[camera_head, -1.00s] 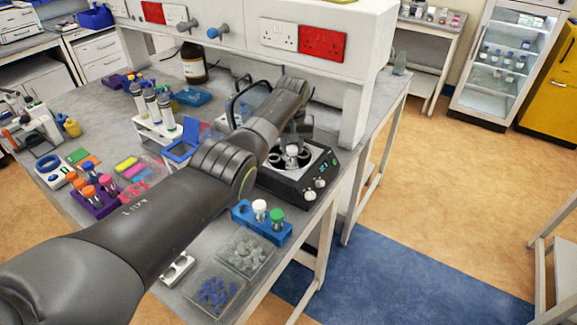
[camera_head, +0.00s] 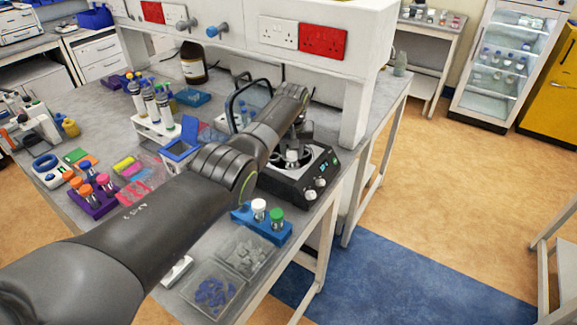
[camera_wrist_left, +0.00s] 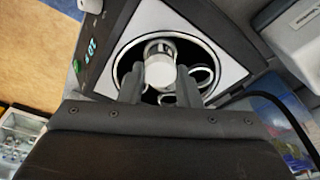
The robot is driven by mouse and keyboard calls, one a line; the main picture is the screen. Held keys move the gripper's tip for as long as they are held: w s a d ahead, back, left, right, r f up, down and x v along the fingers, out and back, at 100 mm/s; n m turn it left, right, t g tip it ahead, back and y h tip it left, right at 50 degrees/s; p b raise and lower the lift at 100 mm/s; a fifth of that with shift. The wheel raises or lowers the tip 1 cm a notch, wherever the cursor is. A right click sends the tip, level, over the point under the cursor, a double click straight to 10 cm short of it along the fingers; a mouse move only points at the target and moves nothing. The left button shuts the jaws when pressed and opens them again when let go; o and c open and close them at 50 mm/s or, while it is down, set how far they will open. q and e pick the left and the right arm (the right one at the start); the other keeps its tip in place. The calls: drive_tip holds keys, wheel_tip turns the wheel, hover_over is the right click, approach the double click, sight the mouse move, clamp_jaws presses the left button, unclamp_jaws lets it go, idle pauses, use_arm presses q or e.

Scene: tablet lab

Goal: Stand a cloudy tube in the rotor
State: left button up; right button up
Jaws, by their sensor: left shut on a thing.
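My left gripper (camera_wrist_left: 160,88) is shut on a white-capped tube (camera_wrist_left: 159,70), one finger on each side of the cap. It is over the dark rotor (camera_wrist_left: 203,76) of the centrifuge, whose round bowl has a bright rim. Round openings of the rotor show beside the tube. How deep the tube sits, and whether its contents are cloudy, I cannot tell. In the head view the centrifuge (camera_head: 304,192) is at the bench's right edge, partly behind my left arm, with the gripper (camera_head: 293,152) at its bowl. My right gripper is not in view.
A blue rack (camera_head: 261,224) with a white-capped and a green-capped tube stands in front of the centrifuge. Clear trays (camera_head: 212,291) lie nearer. A purple rack (camera_head: 94,203) holds orange-capped tubes at left. The shelf post (camera_head: 356,105) rises close behind the centrifuge.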

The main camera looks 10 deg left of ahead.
use_arm(q)
drive_tip(key=o, duration=0.9)
drive_tip(key=shift+r, duration=0.2)
